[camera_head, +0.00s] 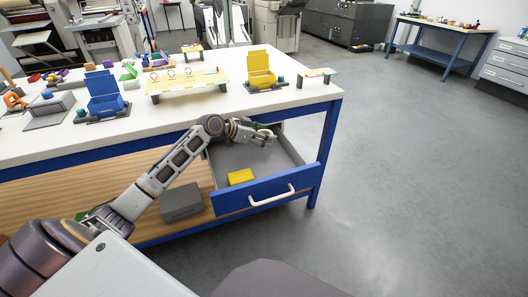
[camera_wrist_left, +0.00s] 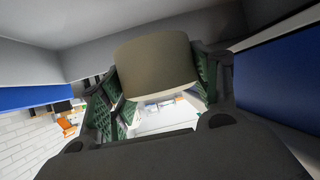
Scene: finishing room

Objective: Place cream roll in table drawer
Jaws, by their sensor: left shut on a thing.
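The cream roll (camera_wrist_left: 155,68) is a short, pale cylinder. In the left wrist view it is held between the dark, green-padded fingers of my left gripper (camera_wrist_left: 158,88). In the head view my left gripper (camera_head: 266,136) is over the back part of the pulled-out table drawer (camera_head: 284,151). The roll is too small there to tell clearly from the fingers. The drawer is grey inside, with a blue front and white handle. I cannot tell whether the roll touches the drawer. My right gripper is not in view.
A yellow block (camera_head: 241,177) lies in the drawer near its front. The white-topped table (camera_head: 213,104) holds a blue bin (camera_head: 105,103), a yellow bin (camera_head: 262,75) and several small items. A grey box (camera_head: 181,202) sits on the lower wooden shelf. The floor to the right is clear.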

